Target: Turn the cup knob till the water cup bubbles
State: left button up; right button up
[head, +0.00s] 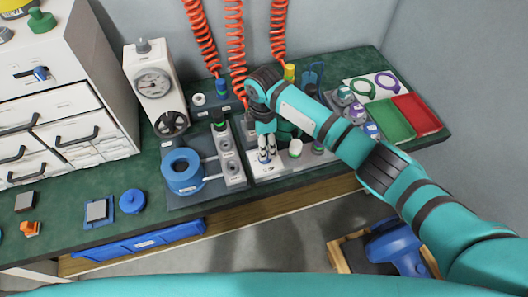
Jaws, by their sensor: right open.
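My right gripper (267,157) reaches in from the right and points down over a pale panel (268,174) at the middle of the bench. Its two fingers are apart with nothing clearly held between them. No water cup or bubbles can be made out; my arm hides part of the panel's back. My left gripper is out of view.
A gauge unit with a black handwheel (171,123) and a blue ring (183,171) stand left of the panel. Red coiled hoses (236,40) hang behind. Green (393,122) and red (417,114) trays lie at the right. The front left of the green bench has some free room.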

jog(key=shift+s+f, duration=0.1)
jog(key=shift+f, duration=2.25)
grip_shut()
